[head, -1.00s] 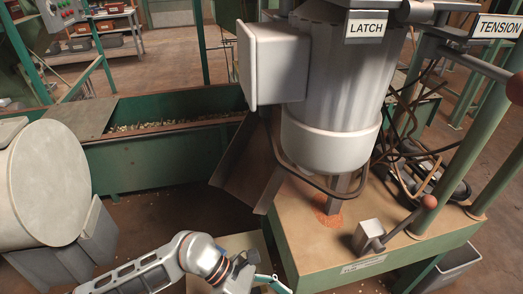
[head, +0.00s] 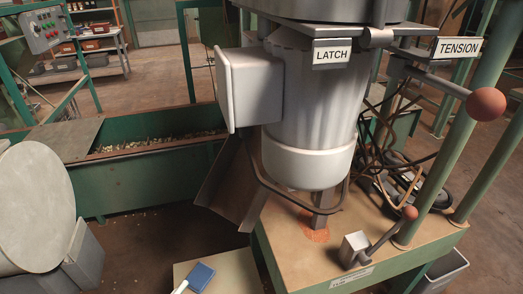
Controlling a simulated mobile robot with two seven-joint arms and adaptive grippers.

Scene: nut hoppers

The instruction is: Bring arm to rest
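Neither of my grippers shows in the head view, and no part of my arms is clearly visible. What they hold, if anything, cannot be seen. A grey machine with a ribbed cylinder (head: 315,95) stands over a tan-topped green bench. It carries a LATCH sign (head: 332,55) and a TENSION sign (head: 460,47). A lever with a reddish ball (head: 487,104) extends below the TENSION sign. A smaller ball-ended lever (head: 409,213) sits on the bench top (head: 285,250).
A blue-headed tool with a pale handle (head: 198,277) lies on a pale surface at the bottom. A green trough (head: 120,185) with small pieces stands behind. A large round drum (head: 35,205) is at left, a grey bin (head: 443,270) at lower right.

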